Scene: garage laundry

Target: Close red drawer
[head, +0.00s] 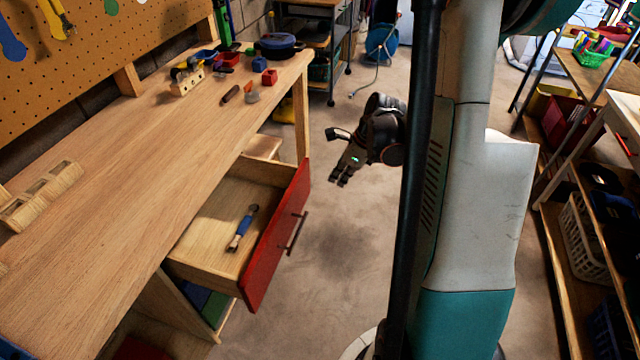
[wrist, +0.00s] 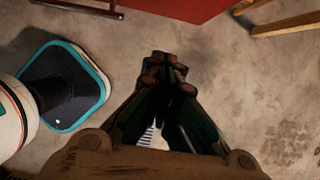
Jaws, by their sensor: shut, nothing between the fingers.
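The red drawer (head: 277,240) stands pulled out from under the wooden workbench, with its red front facing right and a dark bar handle (head: 295,233) on it. A blue-handled tool (head: 243,228) lies inside it. My gripper (head: 342,182) is shut and empty, in the air to the right of the drawer front and apart from it. In the wrist view my gripper (wrist: 165,62) points down over bare floor. There the red drawer front (wrist: 185,8) shows at the top edge, with part of the handle (wrist: 85,8) at the top left.
The workbench (head: 110,220) runs along the left, with toys and small tools at its far end. A bench leg (head: 301,115) stands beyond the drawer. Shelving with baskets (head: 585,240) lines the right. The concrete floor (head: 335,255) in front of the drawer is clear.

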